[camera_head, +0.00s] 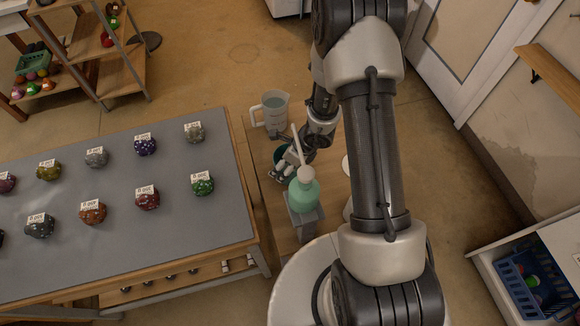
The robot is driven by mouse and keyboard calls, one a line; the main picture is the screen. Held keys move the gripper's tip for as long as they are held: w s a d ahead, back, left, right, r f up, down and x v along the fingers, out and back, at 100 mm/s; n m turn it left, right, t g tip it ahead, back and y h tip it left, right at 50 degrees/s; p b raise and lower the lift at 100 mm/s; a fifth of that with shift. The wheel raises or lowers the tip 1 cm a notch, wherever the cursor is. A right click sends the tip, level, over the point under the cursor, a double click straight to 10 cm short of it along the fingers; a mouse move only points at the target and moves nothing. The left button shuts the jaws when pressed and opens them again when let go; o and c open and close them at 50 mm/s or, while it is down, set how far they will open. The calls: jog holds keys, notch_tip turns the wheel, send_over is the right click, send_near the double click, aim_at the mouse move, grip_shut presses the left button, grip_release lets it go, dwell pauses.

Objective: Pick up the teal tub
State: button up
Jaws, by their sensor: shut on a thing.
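The teal tub (279,154) shows only in part on the narrow wooden surface, between the measuring jug and the pump bottle. My gripper (285,170) is at the tub and shut on it. The gripper's fingers and the pump bottle hide much of the tub. I cannot tell whether the tub rests on the surface or is raised.
A clear measuring jug (271,112) stands behind the tub. A green pump bottle (303,194) stands close in front on a grey block (304,222). At left, a grey-topped table (120,190) holds several painted stones with paper tags.

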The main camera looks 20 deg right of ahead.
jog(key=c, duration=0.3)
